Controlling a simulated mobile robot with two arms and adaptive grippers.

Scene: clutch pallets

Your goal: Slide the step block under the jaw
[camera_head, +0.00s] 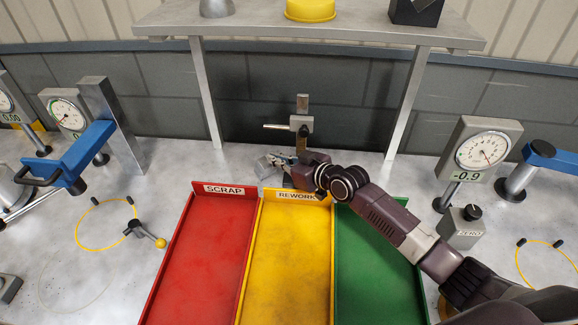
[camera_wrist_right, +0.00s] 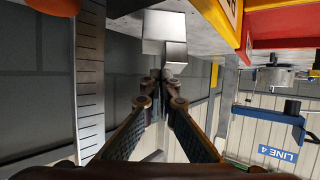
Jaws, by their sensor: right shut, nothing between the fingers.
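A small grey metal block with a stepped outline, which looks like the step block (camera_head: 264,168), stands on the bench just behind the trays. It also shows beyond my fingertips in the right wrist view (camera_wrist_right: 166,30). An upright gauge stand (camera_head: 302,108) is to its right, with a thin bar that looks like the jaw (camera_head: 277,126) sticking out left. The bar is above the block in the picture; I cannot tell whether it is directly over it. My right gripper (camera_head: 283,163) is shut and empty, low beside the block; contact is unclear. My left gripper is out of view.
Red SCRAP (camera_head: 205,255), yellow REWORK (camera_head: 288,270) and green (camera_head: 375,270) trays lie in front. A shelf (camera_head: 310,32) spans behind on legs. Dial gauges stand at left (camera_head: 68,115) and right (camera_head: 480,150). Bench left of the block is fairly clear.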

